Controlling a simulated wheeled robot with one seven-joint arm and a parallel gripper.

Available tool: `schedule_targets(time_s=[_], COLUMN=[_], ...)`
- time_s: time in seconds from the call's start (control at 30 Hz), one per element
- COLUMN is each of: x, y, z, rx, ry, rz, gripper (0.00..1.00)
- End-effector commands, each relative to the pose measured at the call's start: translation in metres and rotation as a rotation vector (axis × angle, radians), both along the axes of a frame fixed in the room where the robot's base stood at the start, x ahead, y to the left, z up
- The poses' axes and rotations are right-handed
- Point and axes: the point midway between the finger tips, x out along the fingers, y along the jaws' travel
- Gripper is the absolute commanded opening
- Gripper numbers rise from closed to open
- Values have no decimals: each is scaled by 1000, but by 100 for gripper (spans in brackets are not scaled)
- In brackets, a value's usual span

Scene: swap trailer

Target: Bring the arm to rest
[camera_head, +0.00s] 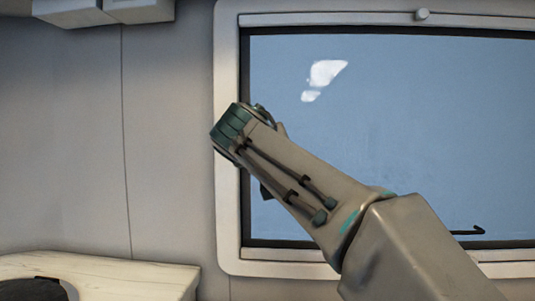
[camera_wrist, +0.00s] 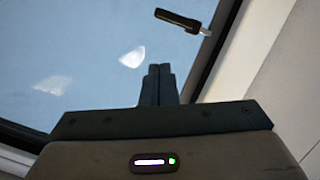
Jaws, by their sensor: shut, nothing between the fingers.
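My arm (camera_head: 300,185) rises from the lower right of the head view and reaches up and left across the window. Its far end is near the window's left frame, and my gripper's fingers cannot be made out there. In the wrist view my gripper (camera_wrist: 158,72) shows its two dark fingers side by side and touching, with nothing between them. The fingers point toward the window pane.
A large window (camera_head: 420,120) with a pale frame fills the right of the head view. A dark latch handle (camera_wrist: 178,19) shows near the fingers in the wrist view. A wooden top (camera_head: 130,275) with a dark round object (camera_head: 32,290) stands at lower left. The wall left of the window is bare.

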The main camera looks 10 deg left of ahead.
Motion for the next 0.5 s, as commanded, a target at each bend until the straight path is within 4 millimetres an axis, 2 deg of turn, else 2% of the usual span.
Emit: schedule_targets(time_s=[0.17,0.27,0.37,0.5], x=[0,-3,-10,-34], y=[-6,-24,-55,-106], z=[-1,-6,-21,-55], rx=[-4,-17,-32,-33], ry=[18,76,178,352], rz=[-5,-21,-46,-90], gripper=[0,0,0,0])
